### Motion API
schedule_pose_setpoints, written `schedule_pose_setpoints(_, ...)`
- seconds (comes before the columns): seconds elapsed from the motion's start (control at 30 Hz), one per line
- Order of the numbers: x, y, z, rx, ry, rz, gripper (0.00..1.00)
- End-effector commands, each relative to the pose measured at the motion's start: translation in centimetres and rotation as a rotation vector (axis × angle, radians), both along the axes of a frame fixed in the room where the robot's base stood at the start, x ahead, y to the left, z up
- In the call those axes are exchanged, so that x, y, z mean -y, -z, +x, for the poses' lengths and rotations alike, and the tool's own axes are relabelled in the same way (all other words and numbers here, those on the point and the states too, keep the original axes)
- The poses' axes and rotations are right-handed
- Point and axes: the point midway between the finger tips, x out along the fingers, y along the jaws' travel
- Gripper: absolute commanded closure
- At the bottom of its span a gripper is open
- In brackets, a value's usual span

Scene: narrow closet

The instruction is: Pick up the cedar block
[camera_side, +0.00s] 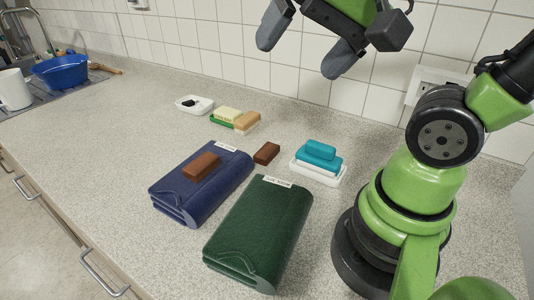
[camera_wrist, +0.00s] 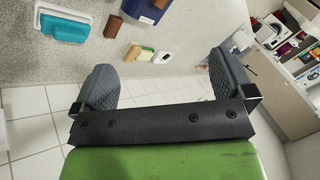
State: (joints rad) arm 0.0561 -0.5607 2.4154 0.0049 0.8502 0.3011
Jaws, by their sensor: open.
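Two brown blocks could be the cedar block, and I cannot tell which it is. A reddish-brown block (camera_side: 201,166) lies on the folded blue towel (camera_side: 222,182). A smaller, darker brown block (camera_side: 267,153) lies on the bare counter to the right of that towel; it also shows in the wrist view (camera_wrist: 112,26). The reddish one shows at the top edge of the wrist view (camera_wrist: 160,3). My gripper (camera_side: 308,48) is open and empty, high above the back of the counter near the tiled wall. Its two fingers stand wide apart in the wrist view (camera_wrist: 166,76).
A folded green towel (camera_side: 258,232) lies in front. Left of these the counter is clear up to the sink.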

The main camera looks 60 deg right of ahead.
Motion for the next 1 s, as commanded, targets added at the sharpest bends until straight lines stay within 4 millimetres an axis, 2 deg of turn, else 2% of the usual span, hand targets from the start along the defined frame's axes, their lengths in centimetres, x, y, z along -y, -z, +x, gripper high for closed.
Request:
schedule_pose_setpoints(0.1,1.9,1.2,3.7,-0.112,0.333,0.15,0.0)
schedule_pose_setpoints(0.27,5.1,4.3,8.3,-0.23,0.829,0.35,0.0)
schedule_pose_setpoints(0.4,8.4,8.6,11.5,-0.306,1.272,0.508,0.0)
schedule_pose_setpoints(0.5,10.8,12.2,13.0,-0.341,1.585,0.608,0.0)
schedule_pose_setpoints(0.6,12.8,15.7,13.7,-0.357,1.855,0.687,0.0)
schedule_pose_setpoints(0.73,14.5,19.1,14.0,-0.36,2.105,0.755,0.0)
schedule_pose_setpoints(0.83,15.1,20.5,14.0,-0.357,2.208,0.781,0.0)
schedule_pose_setpoints(1.0,15.3,22.9,14.2,-0.358,2.25,0.791,0.0)
